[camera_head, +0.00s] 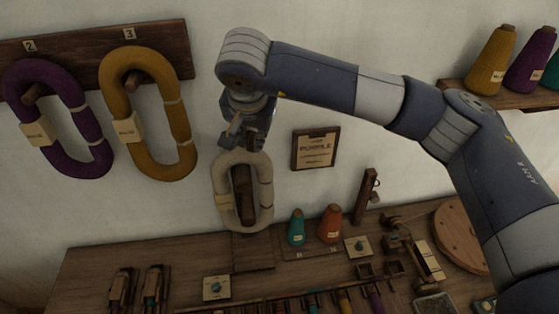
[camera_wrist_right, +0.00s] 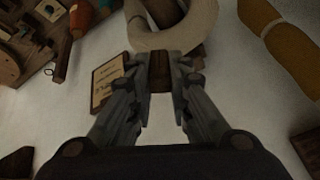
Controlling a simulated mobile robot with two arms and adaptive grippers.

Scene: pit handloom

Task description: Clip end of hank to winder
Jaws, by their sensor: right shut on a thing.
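A cream hank (camera_head: 265,190) with a pale tag hangs upright around or in front of a dark wooden upright (camera_head: 242,193) above the workbench. No loose yarn end is distinguishable. My left gripper is out of view.
A purple hank (camera_head: 42,110) and a mustard hank (camera_head: 118,90) hang on a wall board at left. Teal (camera_head: 296,228) and orange (camera_head: 330,224) cones stand right of the cream hank. A framed sign (camera_head: 315,149) is on the wall. Tools crowd the bench (camera_head: 100,262).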

